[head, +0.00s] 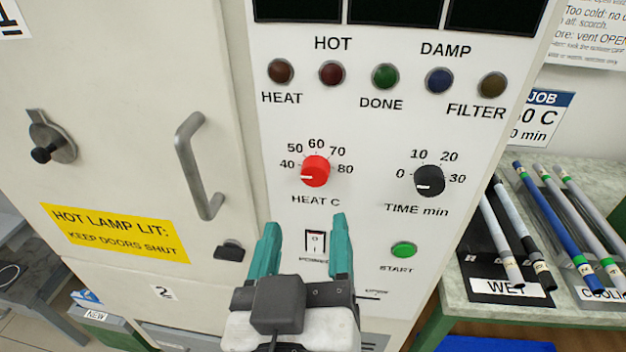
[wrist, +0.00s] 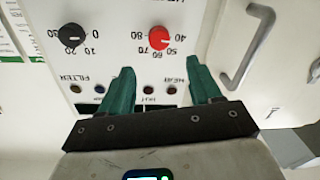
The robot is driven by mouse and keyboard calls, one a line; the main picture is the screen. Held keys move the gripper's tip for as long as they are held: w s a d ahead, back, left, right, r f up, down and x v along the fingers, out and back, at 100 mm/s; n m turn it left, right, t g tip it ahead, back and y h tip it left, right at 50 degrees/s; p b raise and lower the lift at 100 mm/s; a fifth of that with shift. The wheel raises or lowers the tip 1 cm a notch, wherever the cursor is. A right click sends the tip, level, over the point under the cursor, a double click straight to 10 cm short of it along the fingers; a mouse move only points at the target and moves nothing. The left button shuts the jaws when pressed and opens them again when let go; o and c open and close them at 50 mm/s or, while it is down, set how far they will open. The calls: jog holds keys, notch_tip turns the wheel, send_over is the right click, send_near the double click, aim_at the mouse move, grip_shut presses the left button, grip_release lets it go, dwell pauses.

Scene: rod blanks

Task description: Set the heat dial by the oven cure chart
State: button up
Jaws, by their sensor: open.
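The red heat dial (head: 315,171), labelled HEAT C, is on the white oven panel. Its white pointer points left, near the 40 mark of a scale from 40 to 80. The dial also shows upside down in the wrist view (wrist: 159,37). My gripper (head: 304,225) is open and empty, its teal fingers apart below the dial in the head view, around the power switch in the picture. Nothing is between the fingers. A job card (head: 540,118) at the right is partly cut off by the panel, showing "0 C" and "0 min". A wall sheet (head: 590,30) is only partly in view.
The black time dial (head: 429,180) points near 0. The green start button (head: 404,250) is below it. Several unlit lamps run above. The oven door handle (head: 200,165) sticks out at the left. Rods lie on a bench (head: 460,290) at the right.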

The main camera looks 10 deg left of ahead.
aim_at(314, 176)
jog(key=w+p, duration=0.1)
jog(key=w, duration=0.8)
jog(key=shift+w, duration=0.2)
jog(key=c, duration=1)
jog(key=shift+f, duration=0.1)
